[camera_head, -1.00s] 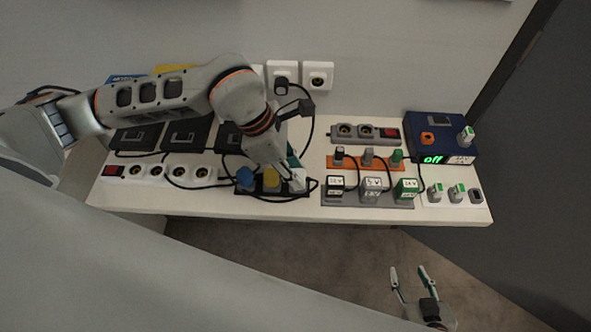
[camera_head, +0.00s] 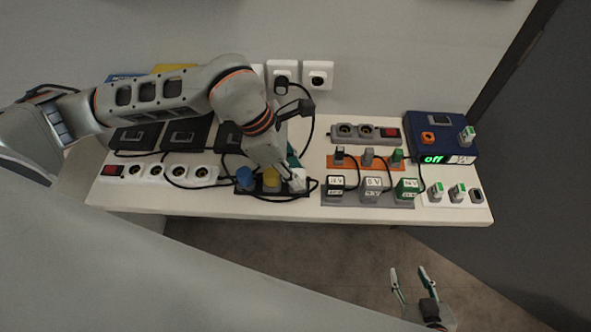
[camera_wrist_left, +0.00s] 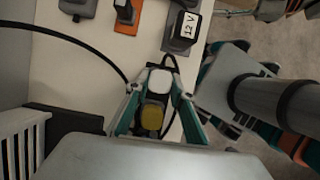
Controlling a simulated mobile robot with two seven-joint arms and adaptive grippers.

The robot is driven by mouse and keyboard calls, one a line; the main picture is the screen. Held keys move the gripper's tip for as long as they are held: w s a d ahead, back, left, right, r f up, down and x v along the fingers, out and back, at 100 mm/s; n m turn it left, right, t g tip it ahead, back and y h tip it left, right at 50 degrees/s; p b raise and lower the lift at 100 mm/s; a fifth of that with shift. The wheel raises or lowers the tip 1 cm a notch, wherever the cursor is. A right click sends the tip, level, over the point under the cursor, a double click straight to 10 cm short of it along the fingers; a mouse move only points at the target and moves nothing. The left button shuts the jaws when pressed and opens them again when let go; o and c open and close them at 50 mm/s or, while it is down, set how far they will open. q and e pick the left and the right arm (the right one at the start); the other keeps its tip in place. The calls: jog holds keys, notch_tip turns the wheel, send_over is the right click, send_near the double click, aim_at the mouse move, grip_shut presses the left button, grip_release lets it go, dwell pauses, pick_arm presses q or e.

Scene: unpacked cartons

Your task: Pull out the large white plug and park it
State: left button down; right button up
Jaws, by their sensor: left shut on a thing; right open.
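The large white plug (camera_head: 299,184) is at the right end of a black holder (camera_head: 240,190) near the table's front edge. My left gripper (camera_head: 291,178) reaches down over it with its fingers shut on it. In the left wrist view the white plug (camera_wrist_left: 160,80) shows between the two fingers of the left gripper (camera_wrist_left: 158,88). A yellow plug (camera_head: 271,180) and a blue plug (camera_head: 245,178) sit beside it in the same holder. My right gripper (camera_head: 412,277) is open and empty, in front of the table. I cannot tell whether the white plug is still fully seated.
A grey strip with labelled adapters (camera_head: 371,190) lies just right of the holder. A white power strip (camera_head: 157,173) lies to the left. A blue box reading "off" (camera_head: 450,137) stands at the right. Black cables loop close around the holder.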

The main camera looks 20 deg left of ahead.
pick_arm(q)
jog(key=shift+f, duration=0.1)
jog(key=c, duration=1.7)
grip_release()
jog(key=v, duration=1.2)
jog(key=shift+s, duration=0.1)
